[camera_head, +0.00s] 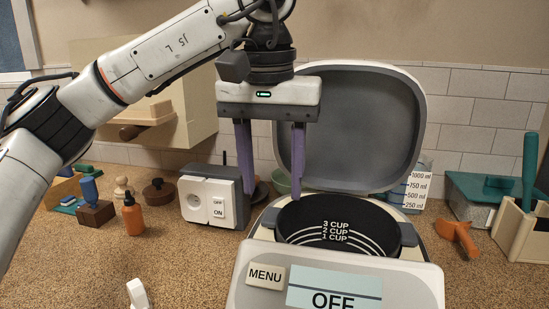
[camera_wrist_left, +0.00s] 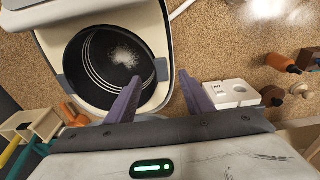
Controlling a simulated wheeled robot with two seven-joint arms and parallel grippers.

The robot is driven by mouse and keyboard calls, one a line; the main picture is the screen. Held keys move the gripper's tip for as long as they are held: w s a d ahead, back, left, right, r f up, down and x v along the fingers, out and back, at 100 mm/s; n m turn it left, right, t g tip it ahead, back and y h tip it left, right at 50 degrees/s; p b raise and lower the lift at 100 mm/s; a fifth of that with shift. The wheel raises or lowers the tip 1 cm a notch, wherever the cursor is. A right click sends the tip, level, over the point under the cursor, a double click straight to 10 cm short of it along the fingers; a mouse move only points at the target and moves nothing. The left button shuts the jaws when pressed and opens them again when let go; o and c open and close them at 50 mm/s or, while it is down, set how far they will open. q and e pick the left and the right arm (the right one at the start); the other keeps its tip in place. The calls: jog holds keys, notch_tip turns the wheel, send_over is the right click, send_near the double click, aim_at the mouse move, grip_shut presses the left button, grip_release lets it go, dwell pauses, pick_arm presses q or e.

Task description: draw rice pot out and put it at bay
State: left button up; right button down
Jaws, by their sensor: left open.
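The black rice pot (camera_head: 335,222) sits inside the rice cooker (camera_head: 430,280), whose lid (camera_head: 350,130) stands open. The pot has cup marks on its inner wall. In the left wrist view the pot (camera_wrist_left: 105,62) is seen from above, with a small white patch inside it. My left gripper (camera_head: 270,188) has two purple fingers pointing down, open and empty, above and behind the pot's left side in the head view. In the left wrist view its fingertips (camera_wrist_left: 160,82) are near the cooker's rim. My right gripper is not in view.
A white switch box (camera_head: 208,200) stands left of the cooker, with an orange bottle (camera_head: 132,214) further left. An orange-handled tool (camera_head: 458,238), a measuring cup (camera_head: 417,188) and a beige holder (camera_head: 520,230) are at the right. Counter (camera_head: 80,270) at front left is mostly clear.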

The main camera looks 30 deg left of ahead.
aim_at(274, 214)
pick_arm(q)
jog(key=f, duration=0.4)
jog(key=shift+w+a, duration=0.1)
jog(key=shift+w, duration=0.1)
jog(key=shift+w+f, duration=0.15)
jog(key=shift+f, duration=0.3)
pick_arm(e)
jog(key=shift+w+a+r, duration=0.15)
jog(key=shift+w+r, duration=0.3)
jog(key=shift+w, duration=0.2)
pick_arm(q)
grip_shut()
jog(key=c, duration=0.7)
grip_release()
jog(key=shift+c, duration=0.2)
grip_shut()
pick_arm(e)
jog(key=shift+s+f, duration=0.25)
pick_arm(q)
jog(key=shift+r, duration=0.25)
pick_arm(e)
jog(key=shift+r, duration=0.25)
